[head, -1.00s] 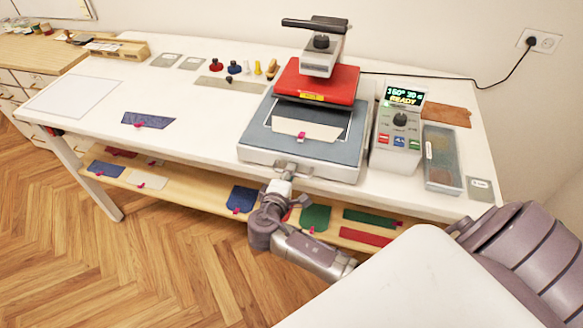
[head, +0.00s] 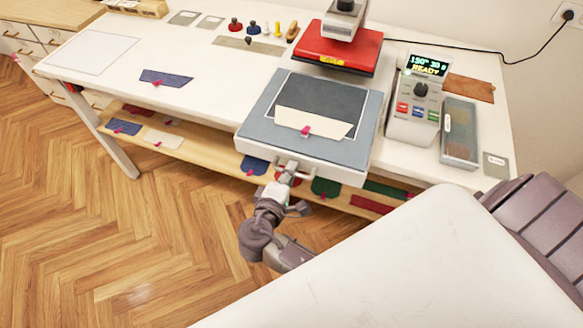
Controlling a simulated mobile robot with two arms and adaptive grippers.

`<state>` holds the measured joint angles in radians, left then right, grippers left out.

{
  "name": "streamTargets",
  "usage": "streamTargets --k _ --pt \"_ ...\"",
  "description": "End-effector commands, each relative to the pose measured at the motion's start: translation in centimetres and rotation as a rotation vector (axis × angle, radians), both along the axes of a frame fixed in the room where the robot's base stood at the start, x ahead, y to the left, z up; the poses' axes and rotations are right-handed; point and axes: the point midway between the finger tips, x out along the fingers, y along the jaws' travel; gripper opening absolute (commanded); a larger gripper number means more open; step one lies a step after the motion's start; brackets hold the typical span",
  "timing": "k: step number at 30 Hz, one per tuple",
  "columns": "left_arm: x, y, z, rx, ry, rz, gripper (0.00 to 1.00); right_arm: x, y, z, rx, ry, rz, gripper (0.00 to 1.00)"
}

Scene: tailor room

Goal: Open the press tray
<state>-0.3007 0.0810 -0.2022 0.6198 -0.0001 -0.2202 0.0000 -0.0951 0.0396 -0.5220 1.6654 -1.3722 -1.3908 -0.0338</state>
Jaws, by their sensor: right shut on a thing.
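The press tray (head: 259,150) is a white-edged drawer with a blue-grey pad, pulled out toward me past the table's front edge. A dark sheet and a cream fabric piece (head: 300,123) with a pink tab lie on it. My right gripper (head: 287,173) is shut on the tray's front handle (head: 304,175). The red press head (head: 336,47) is behind the tray, no longer above most of the pad. My left gripper is not in view.
A shelf (head: 180,142) with fabric pieces runs under the white table (head: 205,95). The wooden floor in front is clear.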

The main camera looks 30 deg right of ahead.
Motion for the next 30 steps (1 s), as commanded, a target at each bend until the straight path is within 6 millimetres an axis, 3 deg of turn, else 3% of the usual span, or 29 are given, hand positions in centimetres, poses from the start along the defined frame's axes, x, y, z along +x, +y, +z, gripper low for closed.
streamTargets --k 4,5,7,19,30 --pt "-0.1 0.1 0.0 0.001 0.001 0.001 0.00 0.0 0.0 -0.1 0.001 0.002 0.001 0.00" --pt "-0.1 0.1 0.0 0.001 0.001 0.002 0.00 0.0 0.0 -0.1 0.001 0.002 0.001 0.12" --pt "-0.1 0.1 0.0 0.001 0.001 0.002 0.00 0.0 0.0 -0.1 0.001 0.002 0.001 0.22" --pt "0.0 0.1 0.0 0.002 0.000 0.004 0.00 -0.5 0.6 0.1 0.001 0.002 0.002 0.22" --pt "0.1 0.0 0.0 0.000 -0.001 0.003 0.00 -5.2 6.1 1.5 0.005 0.004 0.002 0.22"
